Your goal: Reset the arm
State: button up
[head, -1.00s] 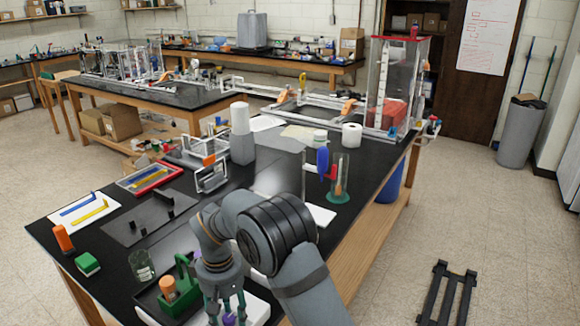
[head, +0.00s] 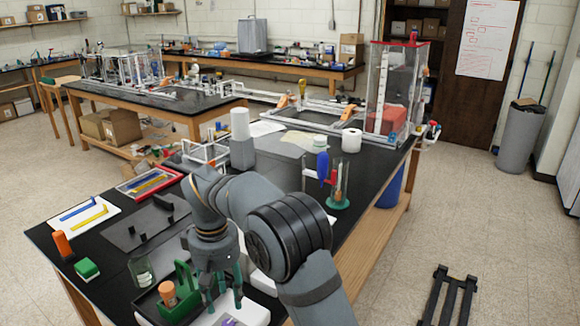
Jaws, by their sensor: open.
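My arm reaches over the near end of the black-topped bench (head: 345,210) from the lower right. My gripper (head: 224,304) points down, its fingers spread open. It is above the near edge, beside a green holder (head: 186,276) and over a white tray (head: 255,312). A small purple piece (head: 230,321) lies on the tray below the fingers, apart from them. The gripper appears empty.
An orange-topped bottle (head: 167,293) and a glass jar (head: 142,271) stand left of the gripper. A blue-handled item (head: 322,167) and a paper roll (head: 351,140) stand behind the arm.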

aim_at(228, 323)
notch_tip(228, 323, down, 10)
jog(key=shift+s+d+f, duration=0.1)
jog(key=shift+m, duration=0.8)
jog(key=m, duration=0.4)
jog(key=shift+r, duration=0.25)
jog(key=m, duration=0.5)
notch_tip(228, 323, up, 10)
jog(key=shift+r+m, duration=0.2)
jog(key=shift+m, duration=0.1)
